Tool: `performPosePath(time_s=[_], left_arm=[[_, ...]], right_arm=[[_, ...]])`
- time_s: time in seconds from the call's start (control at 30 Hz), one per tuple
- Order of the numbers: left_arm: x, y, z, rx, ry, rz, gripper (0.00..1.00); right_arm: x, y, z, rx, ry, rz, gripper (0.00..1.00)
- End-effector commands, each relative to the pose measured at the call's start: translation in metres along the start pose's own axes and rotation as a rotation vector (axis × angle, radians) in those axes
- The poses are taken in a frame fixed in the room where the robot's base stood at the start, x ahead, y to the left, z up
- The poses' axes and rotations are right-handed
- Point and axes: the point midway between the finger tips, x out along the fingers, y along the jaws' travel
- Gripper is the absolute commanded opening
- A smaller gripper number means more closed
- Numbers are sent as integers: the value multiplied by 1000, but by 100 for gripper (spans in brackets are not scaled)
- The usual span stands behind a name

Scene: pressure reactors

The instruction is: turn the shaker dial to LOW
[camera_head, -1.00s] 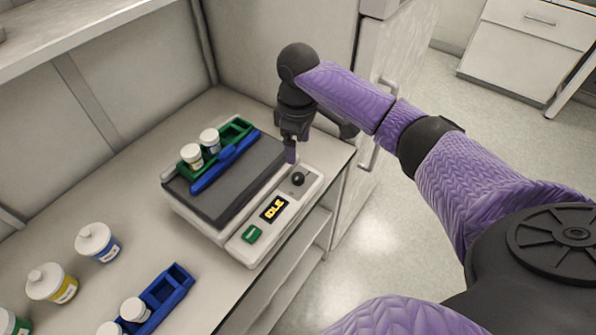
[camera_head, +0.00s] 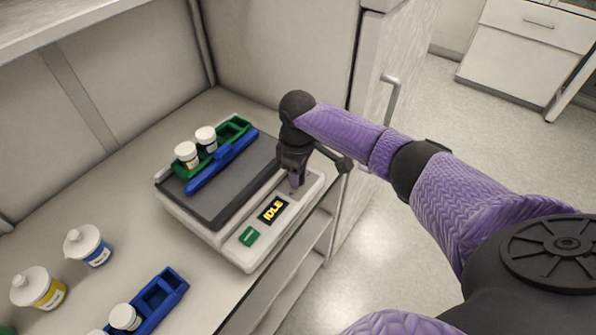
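The shaker (camera_head: 178,208) stands on the bench, a white box with a dark grey top plate. Its sloped front panel has a green button (camera_head: 249,236) and a display (camera_head: 273,209) that reads IDLE in yellow. The black dial at the far right end of the panel is hidden behind my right gripper. My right gripper (camera_head: 296,186) points down over that end of the panel, with its fingertips at the dial's place. I cannot tell whether the fingers touch or grip the dial. My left gripper is not in view.
A green rack (camera_head: 234,130) with two white-capped vials and a blue bar (camera_head: 222,168) sit on the shaker plate. A blue rack (camera_head: 161,299) and several capped jars stand at the bench's left front. A fridge-like cabinet (camera_head: 372,100) with a handle stands close behind my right arm.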

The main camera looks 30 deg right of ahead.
Motion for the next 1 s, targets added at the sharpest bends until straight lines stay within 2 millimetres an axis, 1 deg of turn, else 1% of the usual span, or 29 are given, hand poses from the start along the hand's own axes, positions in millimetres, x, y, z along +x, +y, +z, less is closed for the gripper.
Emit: performPosePath(time_s=[0.03, 0.07, 0.1, 0.17, 0.37, 0.57, 0.77, 1.0], left_arm=[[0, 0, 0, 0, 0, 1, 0], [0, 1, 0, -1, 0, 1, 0], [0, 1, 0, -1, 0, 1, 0], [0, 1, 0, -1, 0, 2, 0], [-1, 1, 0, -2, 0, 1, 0], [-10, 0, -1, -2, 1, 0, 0], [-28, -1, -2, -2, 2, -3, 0], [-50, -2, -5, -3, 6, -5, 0]], right_arm=[[0, 0, 0, 0, 0, 0, 28], [0, 0, 0, 0, 0, 0, 21], [0, 0, 0, 0, 0, 0, 13], [0, 0, 0, 0, 0, 0, 0], [0, 0, 0, 4, 0, 0, 0], [-3, 0, 0, 56, -1, 0, 0], [-5, -1, 0, 187, -1, -3, 0], [-4, -1, 0, 411, -2, -3, 0]])
